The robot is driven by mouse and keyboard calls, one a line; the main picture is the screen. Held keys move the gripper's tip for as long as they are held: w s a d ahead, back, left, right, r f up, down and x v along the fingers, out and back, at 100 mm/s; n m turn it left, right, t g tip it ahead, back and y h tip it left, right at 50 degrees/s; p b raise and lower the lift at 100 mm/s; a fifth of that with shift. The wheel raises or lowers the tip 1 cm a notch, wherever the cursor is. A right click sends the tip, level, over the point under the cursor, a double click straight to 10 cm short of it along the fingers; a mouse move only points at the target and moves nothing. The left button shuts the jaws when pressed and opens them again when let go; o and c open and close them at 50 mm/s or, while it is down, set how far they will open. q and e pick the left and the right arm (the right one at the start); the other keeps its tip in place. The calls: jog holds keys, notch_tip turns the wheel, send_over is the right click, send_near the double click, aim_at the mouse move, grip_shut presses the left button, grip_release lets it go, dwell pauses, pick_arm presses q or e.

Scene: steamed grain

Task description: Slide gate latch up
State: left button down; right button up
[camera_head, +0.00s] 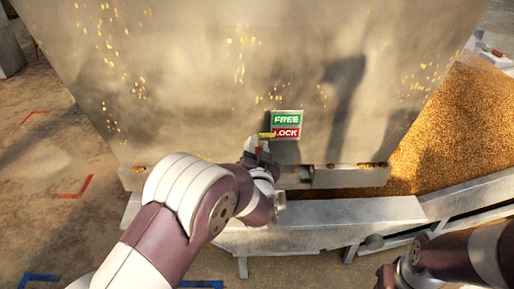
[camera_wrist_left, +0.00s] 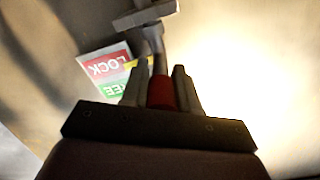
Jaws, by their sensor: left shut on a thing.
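The gate latch shows in the left wrist view as a red grip (camera_wrist_left: 160,93) on a grey rod. My left gripper (camera_wrist_left: 161,80) is shut on the red grip, one finger on each side. In the head view my left gripper (camera_head: 258,153) is at the lower front of the metal hopper wall, and it hides most of the latch. A sign (camera_head: 287,120) on the wall reads FREE on green above LOCK on red. A yellow pointer (camera_head: 266,135) lies at the left edge of the LOCK part. My right arm is at the lower right; its gripper end is dark and cut off.
The large metal hopper wall (camera_head: 200,60) fills the middle. A grey metal trough (camera_head: 330,213) runs below it. A heap of grain (camera_head: 450,120) lies to the right. Open floor with red and blue marks is on the left.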

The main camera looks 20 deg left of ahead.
pick_arm(q)
jog(key=shift+w+r, duration=0.1)
jog(key=shift+r, duration=0.65)
jog(key=shift+w+r+p, duration=0.15)
jog(key=shift+r+p, duration=0.4)
jog(key=shift+p, duration=0.2)
jog(key=shift+r+p, duration=0.7)
jog(key=shift+r, duration=0.25)
jog(key=c, duration=0.8)
grip_release()
jog(key=shift+f, duration=0.15)
jog(key=shift+s+f, duration=0.1)
jog(key=shift+s, duration=0.1)
